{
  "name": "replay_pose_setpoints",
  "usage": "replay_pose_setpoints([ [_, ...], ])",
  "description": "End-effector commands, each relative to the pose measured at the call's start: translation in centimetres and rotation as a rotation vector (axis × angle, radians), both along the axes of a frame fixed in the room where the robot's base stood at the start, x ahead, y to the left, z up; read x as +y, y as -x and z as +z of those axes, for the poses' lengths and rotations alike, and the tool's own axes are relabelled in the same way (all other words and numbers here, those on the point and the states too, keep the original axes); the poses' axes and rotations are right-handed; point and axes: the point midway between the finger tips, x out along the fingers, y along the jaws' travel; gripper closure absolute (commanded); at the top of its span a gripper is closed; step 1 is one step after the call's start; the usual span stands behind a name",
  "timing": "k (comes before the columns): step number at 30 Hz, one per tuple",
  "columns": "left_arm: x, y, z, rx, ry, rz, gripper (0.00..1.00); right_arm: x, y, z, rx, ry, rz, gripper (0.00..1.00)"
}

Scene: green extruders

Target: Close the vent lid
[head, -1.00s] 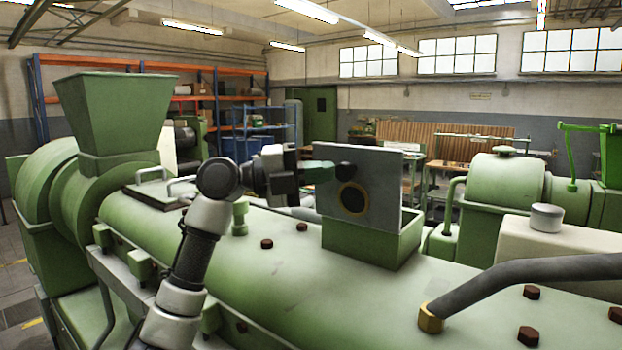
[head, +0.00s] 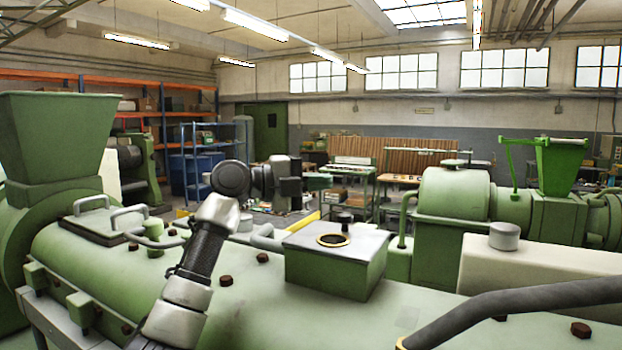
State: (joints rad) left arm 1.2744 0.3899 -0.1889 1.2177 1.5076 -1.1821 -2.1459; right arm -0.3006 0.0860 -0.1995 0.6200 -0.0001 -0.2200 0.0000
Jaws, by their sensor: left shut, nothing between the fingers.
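The vent is a green box (head: 338,277) on top of the extruder barrel, right of the picture's middle in the head view. Its grey lid (head: 375,240) now lies flat over the box, with a dark round port (head: 332,240) and a black knob (head: 345,218) on top. No gap shows between lid and box. My left gripper (head: 320,182) is shut and empty. It shows above and behind the lid, apart from it, pointing right. My right gripper is not in view.
A green hopper (head: 58,140) stands at the left. A flat cover with two handles (head: 108,222) lies on the barrel. A dark curved pipe (head: 520,300) crosses the front right. Several bolts stud the barrel. The air above the lid is clear.

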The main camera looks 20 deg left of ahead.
Motion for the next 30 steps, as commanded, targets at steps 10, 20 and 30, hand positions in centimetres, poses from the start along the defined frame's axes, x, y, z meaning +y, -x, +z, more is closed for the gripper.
replay_pose_setpoints([
  [10,-0.6,-3.8,-1.9,0.137,-0.016,-0.002,1.0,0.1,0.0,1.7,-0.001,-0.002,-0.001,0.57],
  [20,-0.8,-6.1,-4.0,0.246,-0.035,0.0,1.0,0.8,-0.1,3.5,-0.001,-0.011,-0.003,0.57],
  [30,-1.0,-7.0,-5.6,0.374,-0.052,-0.001,1.0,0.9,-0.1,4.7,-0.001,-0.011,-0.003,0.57],
])
